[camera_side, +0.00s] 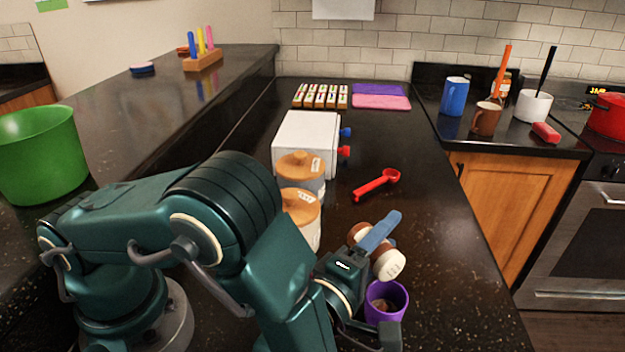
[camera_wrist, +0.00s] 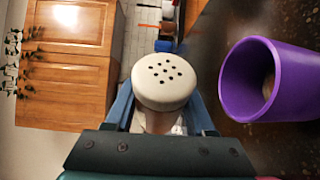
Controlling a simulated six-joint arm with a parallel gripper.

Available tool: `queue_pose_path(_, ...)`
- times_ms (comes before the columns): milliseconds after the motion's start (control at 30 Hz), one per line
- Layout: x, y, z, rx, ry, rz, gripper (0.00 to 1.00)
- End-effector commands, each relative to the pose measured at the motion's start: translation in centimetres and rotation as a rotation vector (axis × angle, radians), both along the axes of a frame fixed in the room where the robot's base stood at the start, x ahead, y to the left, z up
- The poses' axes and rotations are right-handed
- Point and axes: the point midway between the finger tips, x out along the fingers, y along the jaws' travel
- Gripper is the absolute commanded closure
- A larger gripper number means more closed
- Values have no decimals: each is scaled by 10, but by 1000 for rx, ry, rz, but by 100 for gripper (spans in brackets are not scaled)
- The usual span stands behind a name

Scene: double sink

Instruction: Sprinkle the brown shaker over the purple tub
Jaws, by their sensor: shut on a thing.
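The brown shaker (camera_side: 359,233) has a white cap with several holes, and the cap (camera_wrist: 165,82) faces the camera in the wrist view. My gripper (camera_side: 378,232) is shut on the shaker and holds it tilted on its side above the counter. In the wrist view the gripper's blue fingers (camera_wrist: 163,112) sit on both sides of it. The purple tub (camera_side: 398,302) stands upright on the counter, just below the shaker's cap in the side view. It also shows at the right of the wrist view (camera_wrist: 291,83). Something brownish lies inside the tub.
A red scoop (camera_side: 376,184) lies on the dark counter behind the shaker. Two jars with wooden lids (camera_side: 299,207) and a white box (camera_side: 306,138) stand left of it. A green bucket (camera_side: 40,155) stands at far left. The counter right of the tub is clear.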

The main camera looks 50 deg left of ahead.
Motion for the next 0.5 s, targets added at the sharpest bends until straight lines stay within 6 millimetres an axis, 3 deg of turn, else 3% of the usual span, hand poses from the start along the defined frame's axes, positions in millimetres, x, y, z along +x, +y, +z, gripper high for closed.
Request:
queue_pose_path(267, 0, 0, 1, -1, 0, 0, 100)
queue_pose_path(400, 0, 0, 39, -13, -9, 0, 100)
queue_pose_path(500, 0, 0, 48, -3, -2, 0, 100)
